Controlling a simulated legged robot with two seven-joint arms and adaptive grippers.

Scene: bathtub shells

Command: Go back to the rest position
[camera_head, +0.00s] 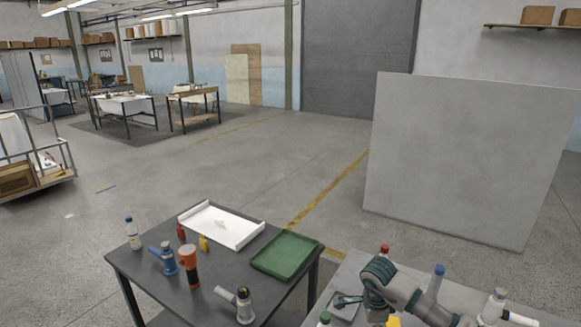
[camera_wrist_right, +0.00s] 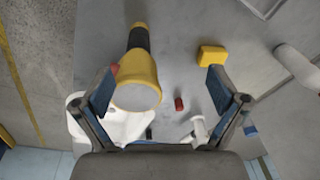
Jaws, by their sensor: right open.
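My right arm reaches in at the lower right of the head view, over the light grey table (camera_head: 352,268). Its gripper (camera_head: 345,300) is low over that table. In the right wrist view the right gripper (camera_wrist_right: 163,92) has its two fingers spread apart, with nothing clamped. A yellow and black flashlight (camera_wrist_right: 140,70) shows between the fingers in the picture, nearer the left finger; I cannot tell its distance in depth. A white part (camera_wrist_right: 118,122) is below it, partly hidden by the left finger. My left gripper is not in view.
A yellow block (camera_wrist_right: 211,55) and a small red object (camera_wrist_right: 179,104) are near the right finger. On the dark table stand a green tray (camera_head: 287,255), a white tray (camera_head: 215,226), an orange flashlight (camera_head: 189,266) and bottles. A grey panel (camera_head: 465,160) stands behind the grey table.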

